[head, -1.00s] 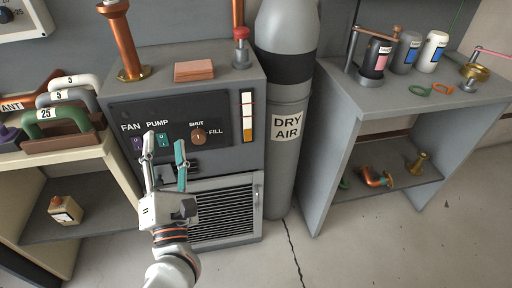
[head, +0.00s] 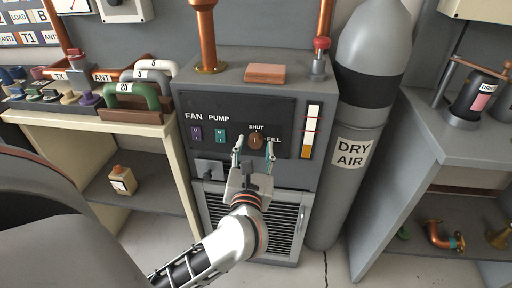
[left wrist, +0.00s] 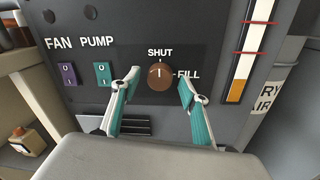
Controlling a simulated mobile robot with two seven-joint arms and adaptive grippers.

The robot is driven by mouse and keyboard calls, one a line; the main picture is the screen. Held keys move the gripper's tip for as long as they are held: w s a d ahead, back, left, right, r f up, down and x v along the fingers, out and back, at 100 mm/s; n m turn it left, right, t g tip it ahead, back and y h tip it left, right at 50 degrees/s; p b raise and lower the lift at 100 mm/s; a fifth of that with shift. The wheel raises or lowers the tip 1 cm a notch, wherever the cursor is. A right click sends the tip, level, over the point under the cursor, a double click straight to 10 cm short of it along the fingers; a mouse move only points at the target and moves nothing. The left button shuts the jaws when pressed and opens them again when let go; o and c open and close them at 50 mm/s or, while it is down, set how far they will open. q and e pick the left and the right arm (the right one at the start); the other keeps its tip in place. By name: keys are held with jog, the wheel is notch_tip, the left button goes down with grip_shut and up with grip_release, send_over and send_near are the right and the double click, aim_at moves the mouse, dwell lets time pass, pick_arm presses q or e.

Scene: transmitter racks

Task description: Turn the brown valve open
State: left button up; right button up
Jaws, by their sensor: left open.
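The brown valve (head: 256,141) is a round knob on the dark panel of the grey cabinet, between the labels SHUT above and FILL to its right. In the left wrist view the valve (left wrist: 160,77) has a pale mark pointing up toward SHUT. My left gripper (head: 254,150) is open in front of the panel, its fingers to either side of the valve in the picture. In the left wrist view the teal-padded fingers (left wrist: 157,88) show apart with the valve between and beyond them; I cannot tell whether they touch it. My right gripper is not in view.
Left of the valve are a purple FAN switch (head: 195,134) and a teal PUMP switch (head: 220,136). A level gauge (head: 311,131) is to its right. The grey DRY AIR cylinder (head: 350,190) stands right of the cabinet. A louvred grille (head: 285,222) lies below.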

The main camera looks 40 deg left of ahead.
pick_arm(q)
jog(key=shift+w+a, duration=0.1)
jog(key=shift+w, duration=0.1)
jog(key=c, duration=1.1)
